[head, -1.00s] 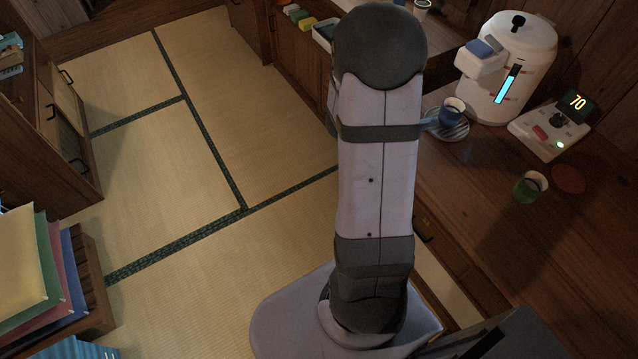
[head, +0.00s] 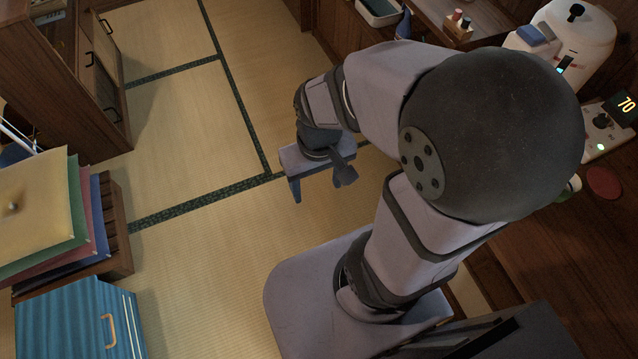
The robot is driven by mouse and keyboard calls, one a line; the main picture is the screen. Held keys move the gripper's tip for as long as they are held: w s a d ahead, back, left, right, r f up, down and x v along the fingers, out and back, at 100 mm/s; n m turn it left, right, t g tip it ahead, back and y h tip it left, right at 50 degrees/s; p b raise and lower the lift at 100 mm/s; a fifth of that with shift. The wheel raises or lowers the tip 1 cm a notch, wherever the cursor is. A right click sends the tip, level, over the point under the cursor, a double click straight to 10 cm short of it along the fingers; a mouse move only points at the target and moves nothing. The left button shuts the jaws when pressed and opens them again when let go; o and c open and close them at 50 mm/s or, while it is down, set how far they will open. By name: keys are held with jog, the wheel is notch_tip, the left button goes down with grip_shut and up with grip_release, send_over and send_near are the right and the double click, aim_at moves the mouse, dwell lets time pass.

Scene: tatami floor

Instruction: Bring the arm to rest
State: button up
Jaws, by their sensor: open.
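My gripper (head: 320,182) hangs at the end of my folded arm, in the middle of the head view. It is open and nothing shows between its fingers. It is over the tatami floor (head: 215,255), left of the wooden counter, with the fingers pointing toward the bottom of the picture. My arm's large dark joint bulges toward the camera and hides part of the counter.
On the counter (head: 540,270) stand a white dispenser (head: 590,35), a control unit reading 70 (head: 606,122) and a red disc (head: 604,182). The floor between is clear.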

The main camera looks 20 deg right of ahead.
jog(key=shift+s, duration=0.35)
jog(key=shift+r, duration=0.1)
notch_tip(320, 180, up, 8)
jog(key=p, duration=0.8)
jog(key=shift+r, duration=0.2)
